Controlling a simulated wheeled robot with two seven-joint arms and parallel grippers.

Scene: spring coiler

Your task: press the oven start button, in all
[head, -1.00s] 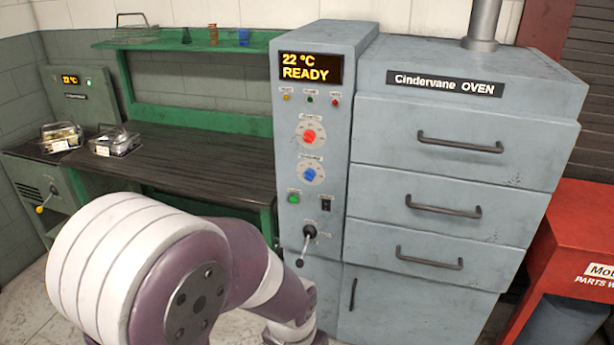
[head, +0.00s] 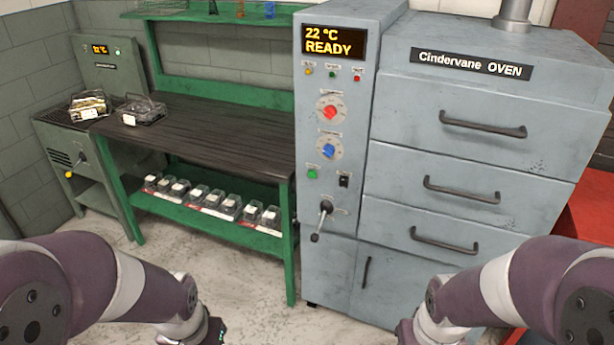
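The oven's control column (head: 330,265) stands in the middle of the head view, left of the oven drawers. Its display (head: 334,41) reads 22 °C READY. A green button (head: 312,174) sits low on the panel, left of a black switch (head: 344,180). Above them are a blue knob (head: 329,151) and a red knob (head: 330,112). A lever with a dark ball end (head: 321,221) is below the button. My two arms come in at the lower left and lower right, apart from the panel. Their grippers are beyond the bottom edge or too cut off to show fingertips.
A green workbench (head: 185,130) with a dark top stands left of the oven. Bare floor (head: 240,310) lies in front.

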